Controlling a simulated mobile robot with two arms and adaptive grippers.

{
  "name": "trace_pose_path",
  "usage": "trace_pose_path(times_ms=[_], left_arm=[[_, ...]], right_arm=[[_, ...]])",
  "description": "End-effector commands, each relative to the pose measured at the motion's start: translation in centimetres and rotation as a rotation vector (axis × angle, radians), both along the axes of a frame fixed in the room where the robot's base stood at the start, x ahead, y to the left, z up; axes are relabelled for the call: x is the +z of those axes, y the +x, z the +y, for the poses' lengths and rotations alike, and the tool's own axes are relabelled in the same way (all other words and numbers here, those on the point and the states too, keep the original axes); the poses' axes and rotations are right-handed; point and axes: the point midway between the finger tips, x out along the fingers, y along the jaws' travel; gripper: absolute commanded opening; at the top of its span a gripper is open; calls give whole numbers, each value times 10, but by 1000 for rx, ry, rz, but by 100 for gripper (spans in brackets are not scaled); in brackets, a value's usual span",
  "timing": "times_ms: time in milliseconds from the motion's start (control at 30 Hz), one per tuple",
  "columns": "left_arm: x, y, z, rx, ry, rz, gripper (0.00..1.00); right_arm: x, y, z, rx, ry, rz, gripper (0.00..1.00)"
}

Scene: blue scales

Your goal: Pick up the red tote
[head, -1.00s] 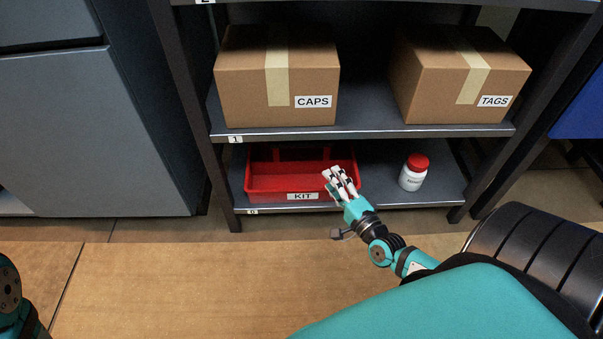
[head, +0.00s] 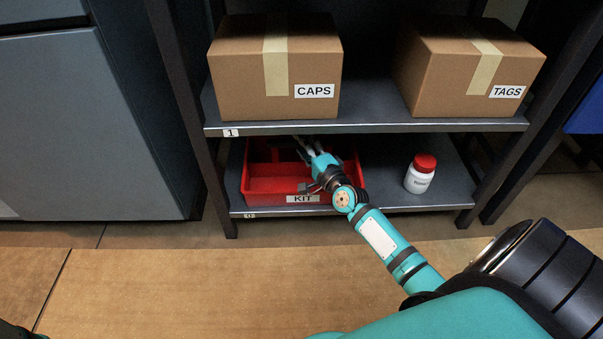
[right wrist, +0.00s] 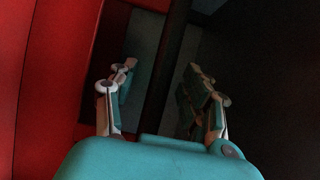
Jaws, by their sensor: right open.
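The red tote (head: 262,198) sits on the lowest shelf of the rack, with a KIT label on its front. My right gripper (head: 306,148) is over the tote's right part, reaching in beneath the shelf above. Its fingertips are partly hidden in shadow in the head view. In the right wrist view my right gripper (right wrist: 160,80) is open, with nothing seen held between its fingers. Red surface of the tote (right wrist: 40,70) fills the left of that view, and I cannot tell whether the fingers touch it. My left gripper is not in view.
A white bottle with a red cap (head: 420,174) stands right of the tote on the same shelf. The shelf above (head: 365,125) carries a CAPS box (head: 240,85) and a TAGS box (head: 440,80), leaving little height over the tote. The floor (head: 200,285) in front is clear.

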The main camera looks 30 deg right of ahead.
Motion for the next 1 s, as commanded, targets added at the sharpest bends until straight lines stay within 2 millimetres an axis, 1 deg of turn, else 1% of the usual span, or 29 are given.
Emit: trace_pose_path(times_ms=[33,100,333,367,700,1000], left_arm=[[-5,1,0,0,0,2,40],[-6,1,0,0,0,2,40],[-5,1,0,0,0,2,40],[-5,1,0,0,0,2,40],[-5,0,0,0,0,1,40],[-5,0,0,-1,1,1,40]], right_arm=[[-1,6,0,-1,1,-2,48],[-1,10,0,0,1,0,48],[0,12,-1,1,-1,1,48],[0,12,-1,0,-1,1,46],[0,11,-1,1,-1,1,1],[0,11,-1,1,-2,2,0]])
